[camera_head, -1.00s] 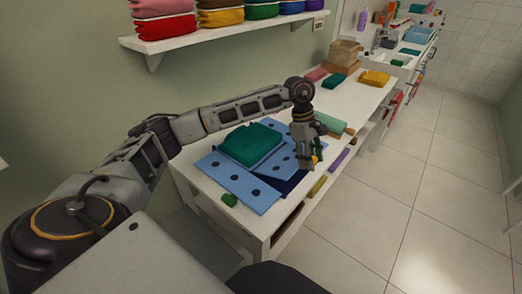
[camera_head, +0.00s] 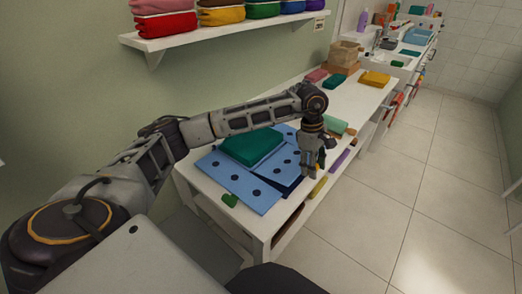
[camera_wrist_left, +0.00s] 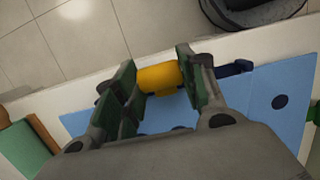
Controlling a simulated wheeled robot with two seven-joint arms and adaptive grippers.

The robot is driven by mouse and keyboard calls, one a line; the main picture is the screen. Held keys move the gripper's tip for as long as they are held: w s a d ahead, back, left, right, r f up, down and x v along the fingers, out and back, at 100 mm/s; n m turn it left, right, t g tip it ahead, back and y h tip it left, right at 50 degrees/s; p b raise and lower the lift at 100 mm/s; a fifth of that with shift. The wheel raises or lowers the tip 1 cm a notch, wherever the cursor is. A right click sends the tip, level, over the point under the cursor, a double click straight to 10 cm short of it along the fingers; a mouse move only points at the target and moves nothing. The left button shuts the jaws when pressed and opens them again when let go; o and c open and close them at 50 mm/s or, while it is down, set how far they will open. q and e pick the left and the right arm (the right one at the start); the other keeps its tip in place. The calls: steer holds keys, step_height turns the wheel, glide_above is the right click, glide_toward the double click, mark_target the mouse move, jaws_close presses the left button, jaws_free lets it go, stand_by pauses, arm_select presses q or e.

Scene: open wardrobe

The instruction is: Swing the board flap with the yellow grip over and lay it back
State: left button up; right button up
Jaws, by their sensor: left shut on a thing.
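The light-blue folding board (camera_head: 238,183) with dark round spots lies on the white table, and it also shows in the wrist view (camera_wrist_left: 265,97). A folded green cloth (camera_head: 254,146) lies on it. The flap panel (camera_head: 284,165) is on the board's near right side, over a dark blue layer. My left gripper (camera_head: 315,172) is at the table's front edge, beside the flap. In the wrist view the left gripper (camera_wrist_left: 160,85) is shut on the yellow grip (camera_wrist_left: 158,78), one finger on each side. In the head view the grip is hidden by the gripper. My right gripper is not in view.
A green roller (camera_head: 335,125) with wooden ends lies just behind my gripper. A small green piece (camera_head: 229,200) is at the table's near edge. A yellow cloth (camera_head: 374,79) and a cardboard box (camera_head: 342,55) stand farther back. The tiled floor is clear at the right.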

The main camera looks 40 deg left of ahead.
arm_select(q)
steer(key=shift+a+f, duration=0.2)
steer(key=shift+f, duration=0.45)
